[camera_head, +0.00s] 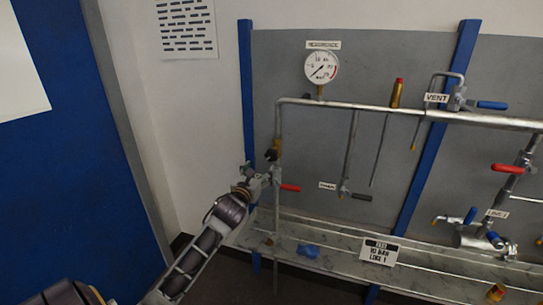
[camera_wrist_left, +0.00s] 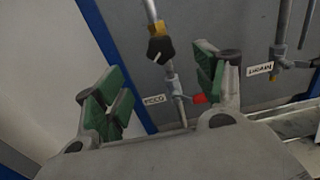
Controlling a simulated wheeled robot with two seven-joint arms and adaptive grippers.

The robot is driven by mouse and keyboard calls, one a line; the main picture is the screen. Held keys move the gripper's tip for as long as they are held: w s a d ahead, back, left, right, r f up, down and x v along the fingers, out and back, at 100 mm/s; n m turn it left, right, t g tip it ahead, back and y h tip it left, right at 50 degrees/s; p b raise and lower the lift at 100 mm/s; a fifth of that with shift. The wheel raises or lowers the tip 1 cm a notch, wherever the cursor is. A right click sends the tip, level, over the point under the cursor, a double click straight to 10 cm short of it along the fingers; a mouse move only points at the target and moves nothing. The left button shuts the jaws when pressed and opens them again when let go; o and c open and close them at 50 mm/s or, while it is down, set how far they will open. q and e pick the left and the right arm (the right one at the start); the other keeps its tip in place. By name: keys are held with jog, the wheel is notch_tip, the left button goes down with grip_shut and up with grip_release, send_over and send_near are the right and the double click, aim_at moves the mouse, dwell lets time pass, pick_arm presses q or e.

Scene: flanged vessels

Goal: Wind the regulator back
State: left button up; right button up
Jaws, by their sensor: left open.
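The regulator (camera_head: 273,150), a brass body with a black knob, sits on the vertical pipe at the left of the panel. In the left wrist view the regulator (camera_wrist_left: 160,47) shows its black knob facing me, between and beyond the fingers. My left gripper (camera_head: 256,177) is just left of and below the regulator in the head view. In the left wrist view the left gripper (camera_wrist_left: 160,88) is open, with green pads apart and nothing between them. A round gauge (camera_head: 321,68) is mounted above; its reading is too small to tell. My right gripper is not in view.
A red-handled valve (camera_head: 289,187) is on the same pipe below the regulator, close to my gripper. A drain valve (camera_head: 345,191) hangs to the right. A blue post (camera_head: 246,90) stands at left. A shelf (camera_head: 335,232) with a sign (camera_head: 379,252) runs below.

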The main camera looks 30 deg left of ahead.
aim_at(271, 156)
pick_arm(q)
jog(key=shift+w, duration=0.15)
jog(key=shift+p+x, duration=1.1)
jog(key=shift+x, duration=5.65)
jog(key=shift+c, duration=0.3)
jog(key=c, duration=0.9)
jog(key=shift+c, duration=0.2)
